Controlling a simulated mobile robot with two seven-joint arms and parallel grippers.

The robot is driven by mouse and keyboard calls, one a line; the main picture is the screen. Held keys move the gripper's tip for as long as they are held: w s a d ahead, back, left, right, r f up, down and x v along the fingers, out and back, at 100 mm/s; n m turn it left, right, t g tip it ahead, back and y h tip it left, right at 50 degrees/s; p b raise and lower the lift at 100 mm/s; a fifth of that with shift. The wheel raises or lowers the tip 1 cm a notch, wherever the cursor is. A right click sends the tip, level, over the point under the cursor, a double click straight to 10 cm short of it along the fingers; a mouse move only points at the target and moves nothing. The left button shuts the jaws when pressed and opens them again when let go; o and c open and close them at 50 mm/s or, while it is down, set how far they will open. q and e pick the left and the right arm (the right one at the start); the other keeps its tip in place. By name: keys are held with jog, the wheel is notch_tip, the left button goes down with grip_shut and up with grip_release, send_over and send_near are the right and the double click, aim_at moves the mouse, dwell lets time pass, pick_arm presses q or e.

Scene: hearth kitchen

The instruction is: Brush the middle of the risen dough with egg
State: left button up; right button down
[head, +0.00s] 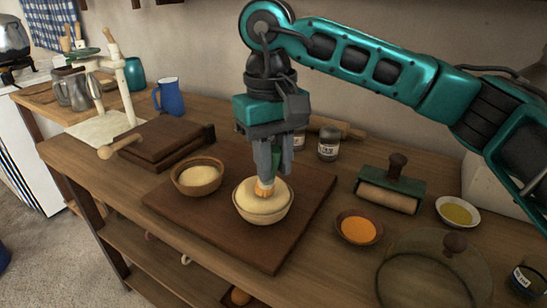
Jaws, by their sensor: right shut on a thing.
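The risen dough (262,204) is a pale dome that fills a wooden bowl (265,219) on the dark board. My right gripper (270,165) is straight above it, pointing down, shut on a brush (265,187) with a green handle and orange-tan bristles. The bristle tips are at the top of the dough and seem to touch it near its middle. A small dark bowl of orange-yellow liquid, which looks like the egg (358,230), stands to the right of the board. My left gripper is not in view.
A second wooden bowl with pale contents (197,178) stands left of the dough. The dark board (180,217) lies under both. To the right are a roller tool (391,187), an oil bowl (457,212) and a glass lid (430,270). Jars (328,143) stand behind.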

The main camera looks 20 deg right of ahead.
jog(key=shift+f+b, duration=0.7)
jog(key=shift+f, duration=0.3)
